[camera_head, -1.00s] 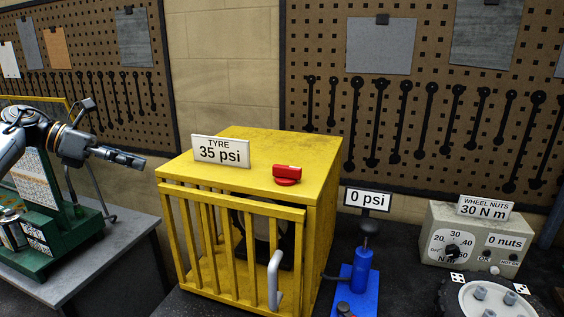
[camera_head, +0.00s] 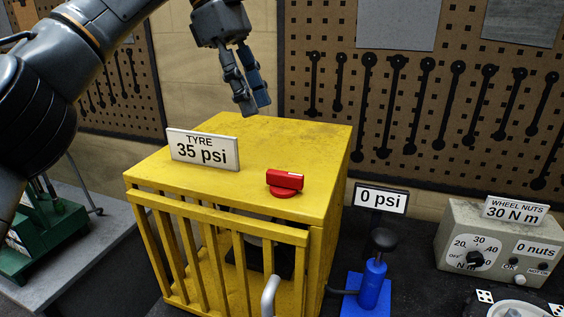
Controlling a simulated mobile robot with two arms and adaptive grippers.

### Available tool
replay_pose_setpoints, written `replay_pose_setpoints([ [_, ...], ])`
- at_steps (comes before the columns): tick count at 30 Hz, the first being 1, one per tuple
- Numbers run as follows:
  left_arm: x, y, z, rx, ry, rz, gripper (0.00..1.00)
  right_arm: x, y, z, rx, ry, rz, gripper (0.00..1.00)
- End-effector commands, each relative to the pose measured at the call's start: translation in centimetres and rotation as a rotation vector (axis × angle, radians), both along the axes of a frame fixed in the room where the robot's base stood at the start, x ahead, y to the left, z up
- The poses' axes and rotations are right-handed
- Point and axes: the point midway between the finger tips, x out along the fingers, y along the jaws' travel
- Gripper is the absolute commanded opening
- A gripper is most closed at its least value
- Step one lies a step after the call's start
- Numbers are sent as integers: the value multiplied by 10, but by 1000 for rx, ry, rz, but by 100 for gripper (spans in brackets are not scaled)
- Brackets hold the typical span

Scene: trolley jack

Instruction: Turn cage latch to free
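The red cage latch (camera_head: 285,182) sits on the top of the yellow cage (camera_head: 300,135), near its front right part. Its bar lies roughly left to right. My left gripper (camera_head: 253,108) hangs above the back of the cage top, fingers pointing down, up and to the left of the latch and apart from it. Its two fingers look close together with a narrow gap, and nothing shows between them. The barred front door (camera_head: 215,240) of the cage has a grey handle (camera_head: 270,298) low on the right. My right gripper is not in view.
A "TYRE 35 psi" sign (camera_head: 203,149) stands on the cage top, left of the latch. A blue pump (camera_head: 369,285) with a "0 psi" sign (camera_head: 381,198) stands right of the cage. A grey wheel nuts box (camera_head: 490,244) stands farther right.

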Motion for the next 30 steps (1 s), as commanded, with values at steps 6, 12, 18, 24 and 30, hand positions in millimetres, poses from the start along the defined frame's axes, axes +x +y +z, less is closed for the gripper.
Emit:
replay_pose_setpoints([
  [6, -4, -11, -37, 0, 2, -1, 38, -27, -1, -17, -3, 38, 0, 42],
  [12, -9, -26, -72, -2, 4, -1, 38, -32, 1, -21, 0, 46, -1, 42],
  [18, -14, -38, -102, -3, 3, 1, 38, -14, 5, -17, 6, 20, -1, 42],
  [24, -15, -45, -118, -4, 3, 3, 38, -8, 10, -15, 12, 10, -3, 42],
  [30, -16, -46, -121, -6, 1, 4, 38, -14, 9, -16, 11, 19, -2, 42],
])
